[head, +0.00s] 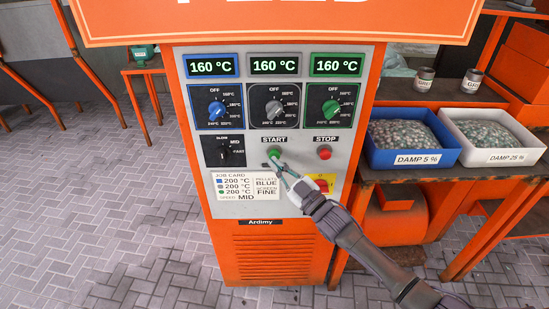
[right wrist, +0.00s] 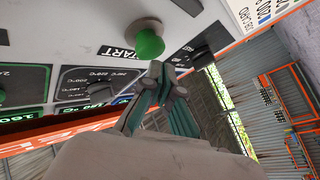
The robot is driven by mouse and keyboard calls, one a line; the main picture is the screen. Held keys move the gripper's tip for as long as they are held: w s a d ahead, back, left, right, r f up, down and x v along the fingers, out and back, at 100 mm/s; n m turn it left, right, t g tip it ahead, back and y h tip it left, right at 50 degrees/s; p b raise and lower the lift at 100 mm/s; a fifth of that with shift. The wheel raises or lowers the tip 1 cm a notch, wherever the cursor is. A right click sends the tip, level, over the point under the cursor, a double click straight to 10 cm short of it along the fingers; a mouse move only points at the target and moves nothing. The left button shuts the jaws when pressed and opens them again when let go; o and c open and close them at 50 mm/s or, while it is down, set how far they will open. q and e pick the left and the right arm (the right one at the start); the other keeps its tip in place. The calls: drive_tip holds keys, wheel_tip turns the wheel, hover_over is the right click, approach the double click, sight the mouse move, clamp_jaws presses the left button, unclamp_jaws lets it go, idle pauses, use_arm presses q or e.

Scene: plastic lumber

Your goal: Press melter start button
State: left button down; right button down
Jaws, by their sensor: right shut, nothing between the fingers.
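The orange melter's grey control panel (head: 353,75) faces me in the head view. The green START button (head: 274,154) sits mid-panel under its START label. My right gripper (head: 279,168) comes in from the lower right, shut and empty, its tips at the button's lower edge. In the right wrist view the round green button (right wrist: 149,43) stands out from the panel, just beyond the closed fingertips (right wrist: 157,72). I cannot tell whether they touch it. The red STOP button (head: 324,152) is to the right. My left gripper is not in view.
Three displays (head: 275,65) read 160 °C above three dials. A job card (head: 233,187) lists 200 °C. A red-and-yellow switch (head: 322,184) lies close beside my right gripper. Blue (head: 412,160) and white (head: 503,157) pellet bins stand on the right-hand bench.

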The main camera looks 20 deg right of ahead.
drive_tip(key=shift+w+d+b, duration=0.2)
drive_tip(key=shift+w+b, duration=0.15)
drive_tip(key=shift+w, duration=0.3)
idle(0.8)
drive_tip(key=shift+s, duration=0.1)
drive_tip(key=shift+s+a+p, duration=0.3)
drive_tip(key=shift+s+p, duration=0.25)
drive_tip(key=shift+s, duration=0.25)
drive_tip(key=s+p, duration=0.1)
drive_tip(key=s, duration=0.1)
drive_tip(key=s+a+p, duration=0.1)
drive_tip(key=s, duration=0.1)
drive_tip(key=shift+s+a+p, duration=0.15)
drive_tip(key=shift+s+p, duration=0.25)
idle(0.6)
